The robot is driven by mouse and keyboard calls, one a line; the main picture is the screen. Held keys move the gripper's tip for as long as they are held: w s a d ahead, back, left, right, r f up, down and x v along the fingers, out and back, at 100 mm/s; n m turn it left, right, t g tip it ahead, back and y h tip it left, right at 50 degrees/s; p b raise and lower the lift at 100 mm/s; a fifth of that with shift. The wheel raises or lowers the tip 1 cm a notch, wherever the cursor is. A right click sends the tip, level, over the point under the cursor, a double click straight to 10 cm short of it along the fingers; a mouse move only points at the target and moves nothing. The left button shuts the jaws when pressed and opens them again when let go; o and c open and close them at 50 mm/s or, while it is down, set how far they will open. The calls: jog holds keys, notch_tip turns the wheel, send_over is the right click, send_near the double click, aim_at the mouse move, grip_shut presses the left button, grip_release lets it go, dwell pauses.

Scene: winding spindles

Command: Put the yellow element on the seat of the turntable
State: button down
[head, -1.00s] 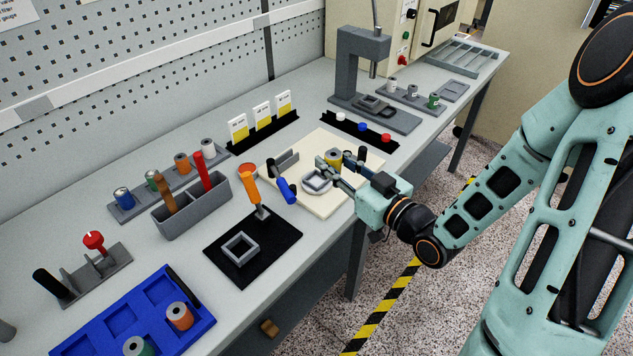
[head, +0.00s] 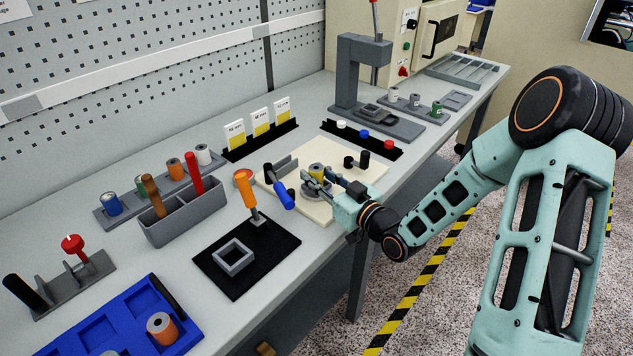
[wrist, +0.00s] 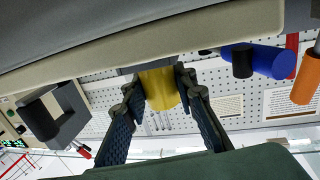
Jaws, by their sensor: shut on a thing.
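The yellow element (head: 317,170) is a small cylinder held between the fingertips of my gripper (head: 315,181). In the wrist view the yellow element (wrist: 159,88) sits between the two dark fingers of my gripper (wrist: 162,92). A grey turntable (head: 308,195) stands on the cream board (head: 345,163), partly hidden by my fingers. The yellow element is over or close beside the turntable in the head view. I cannot tell whether it touches the seat.
A blue-handled tool (head: 283,197) is close to the left of the turntable. Black knobs (head: 361,160) stand to its right on the board. A black mat (head: 246,257) with a square grey frame lies nearer. A black strip with coloured caps (head: 363,140) is behind.

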jog(key=shift+f, duration=0.2)
jog(key=c, duration=2)
grip_release()
jog(key=shift+f, duration=0.1)
jog(key=shift+c, duration=0.2)
jog(key=o, duration=0.5)
jog(key=shift+c, duration=0.2)
jog(key=shift+r, duration=0.25)
jog(key=v, duration=1.2)
